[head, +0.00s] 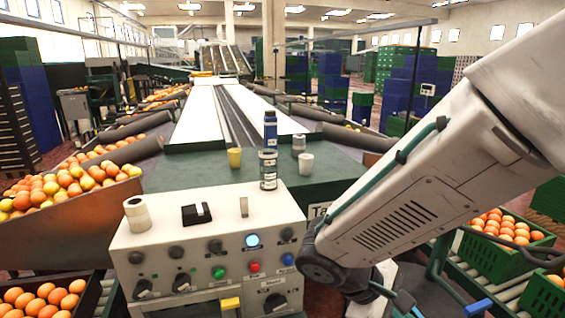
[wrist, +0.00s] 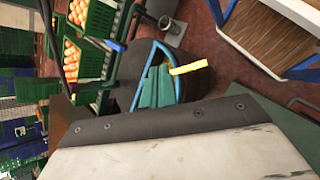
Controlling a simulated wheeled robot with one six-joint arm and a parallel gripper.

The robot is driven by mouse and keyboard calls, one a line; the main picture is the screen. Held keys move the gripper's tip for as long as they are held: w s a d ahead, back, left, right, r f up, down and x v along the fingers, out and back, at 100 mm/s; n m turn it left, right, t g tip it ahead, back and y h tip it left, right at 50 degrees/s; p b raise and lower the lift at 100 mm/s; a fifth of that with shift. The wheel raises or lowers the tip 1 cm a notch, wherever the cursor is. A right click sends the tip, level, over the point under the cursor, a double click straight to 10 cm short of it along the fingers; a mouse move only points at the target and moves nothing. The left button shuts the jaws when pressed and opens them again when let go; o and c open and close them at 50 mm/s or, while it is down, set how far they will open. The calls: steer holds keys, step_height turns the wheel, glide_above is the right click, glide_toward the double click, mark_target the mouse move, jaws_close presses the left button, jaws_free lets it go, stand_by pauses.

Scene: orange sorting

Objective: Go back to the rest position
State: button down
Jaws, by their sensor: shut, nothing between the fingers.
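My pale grey arm comes in from the right in the head view and slopes down to a dark joint near the bottom middle. The arm's far end is hidden or cut off there, and I cannot make out my gripper's fingers in either view. In the wrist view, a large pale scuffed surface with a dark, screwed edge fills the bottom. I cannot tell what it belongs to.
The control box (head: 150,258) stands close to my arm on the left. Green orange crates (head: 492,262) are at right. A blue-rimmed container (wrist: 139,95) holds green pieces.

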steer(key=s+d+r+m+t+y, duration=0.2)
steer(key=s+d+r+m+y, duration=0.3)
steer(key=s+r+m+y, duration=0.4)
step_height(320, 180, up, 3)
steer(key=shift+s+d+f, duration=0.1)
steer(key=shift+s+d, duration=0.25)
steer(key=shift+s, duration=0.15)
